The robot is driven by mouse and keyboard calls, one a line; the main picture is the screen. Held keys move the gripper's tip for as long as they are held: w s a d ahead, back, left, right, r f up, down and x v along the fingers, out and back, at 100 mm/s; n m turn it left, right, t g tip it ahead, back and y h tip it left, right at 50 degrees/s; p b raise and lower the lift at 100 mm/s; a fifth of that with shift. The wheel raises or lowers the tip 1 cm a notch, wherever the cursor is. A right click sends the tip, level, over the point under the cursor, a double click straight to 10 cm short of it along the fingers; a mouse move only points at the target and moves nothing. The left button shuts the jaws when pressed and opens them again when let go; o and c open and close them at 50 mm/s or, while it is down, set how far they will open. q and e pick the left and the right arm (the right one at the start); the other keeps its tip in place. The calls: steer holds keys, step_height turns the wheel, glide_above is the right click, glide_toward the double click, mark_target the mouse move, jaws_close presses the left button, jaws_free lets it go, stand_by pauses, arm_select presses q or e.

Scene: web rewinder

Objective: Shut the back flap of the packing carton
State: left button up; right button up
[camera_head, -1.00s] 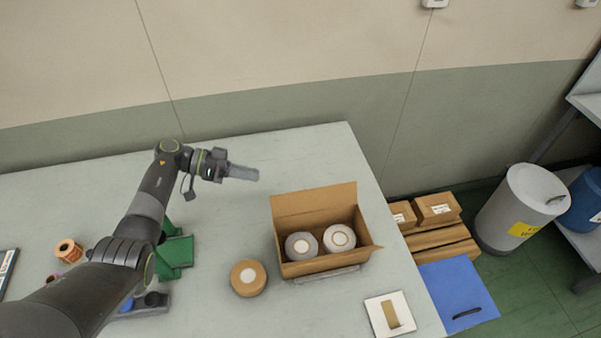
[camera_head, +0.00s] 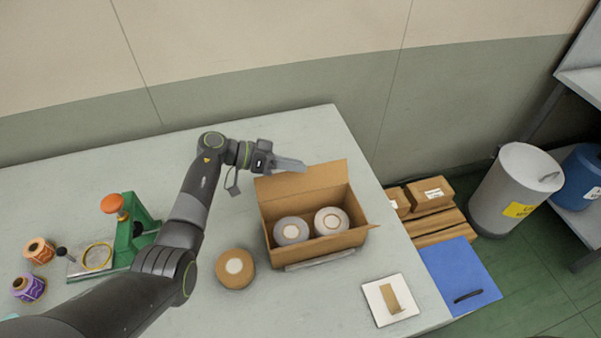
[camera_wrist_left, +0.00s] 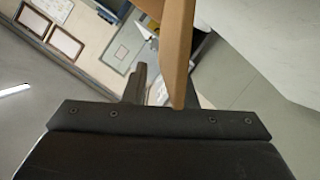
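The open packing carton (camera_head: 322,247) stands on the table with two grey-white rolls (camera_head: 292,230) inside. Its back flap (camera_head: 315,180) stands up, leaning slightly back. My left gripper (camera_head: 290,165) is at the upper left of this flap, level with its top edge. My right gripper is not in view.
A brown-wrapped roll (camera_head: 235,268) lies left of the carton. A white pad (camera_head: 390,300) lies at the front right. A green device (camera_head: 130,240) and coloured spools (camera_head: 38,250) are at the left. Small boxes (camera_head: 428,193) and a grey bin (camera_head: 515,195) are beyond the table's right edge.

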arm_select(q)
steer(key=shift+b+x, duration=0.45)
steer(key=shift+x, duration=0.5)
jaws_close()
